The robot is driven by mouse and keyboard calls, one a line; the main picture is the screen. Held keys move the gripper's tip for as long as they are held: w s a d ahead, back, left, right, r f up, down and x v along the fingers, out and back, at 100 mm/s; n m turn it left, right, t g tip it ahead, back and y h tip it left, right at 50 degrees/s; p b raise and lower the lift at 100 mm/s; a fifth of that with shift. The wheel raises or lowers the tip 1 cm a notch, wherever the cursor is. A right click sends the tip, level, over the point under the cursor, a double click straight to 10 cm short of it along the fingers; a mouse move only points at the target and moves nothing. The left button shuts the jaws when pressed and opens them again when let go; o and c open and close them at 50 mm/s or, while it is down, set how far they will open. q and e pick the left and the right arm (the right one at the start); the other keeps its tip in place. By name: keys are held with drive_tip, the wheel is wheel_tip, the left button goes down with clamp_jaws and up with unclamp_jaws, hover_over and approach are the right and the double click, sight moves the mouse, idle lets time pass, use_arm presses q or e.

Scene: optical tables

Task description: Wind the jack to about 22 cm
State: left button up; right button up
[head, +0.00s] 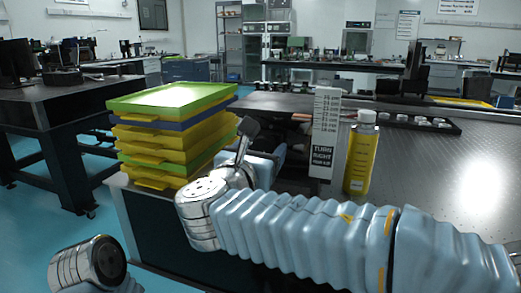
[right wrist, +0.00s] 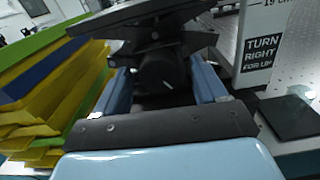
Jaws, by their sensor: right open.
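The jack (right wrist: 150,35) shows in the right wrist view as a dark platform on crossed arms, with a dark round knob (right wrist: 162,72) facing me. My right gripper (right wrist: 163,88) is open, with one blue finger on each side of the knob. I cannot tell whether either finger touches it. In the head view my right arm hides most of the jack. The white scale card (head: 325,130) stands upright beside it and reads "TURN RIGHT FOR UP"; it also shows in the right wrist view (right wrist: 262,50). My left gripper is out of view.
A stack of yellow, green and blue trays (head: 165,135) stands left of my right gripper. A yellow bottle with a white cap (head: 361,158) stands right of the card. A dark tray of small parts (head: 418,122) lies farther back. The tabletop (head: 455,165) on the right is clear.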

drive_tip(key=c, duration=1.1)
drive_tip(key=shift+o, duration=0.2)
drive_tip(key=shift+f, duration=0.1)
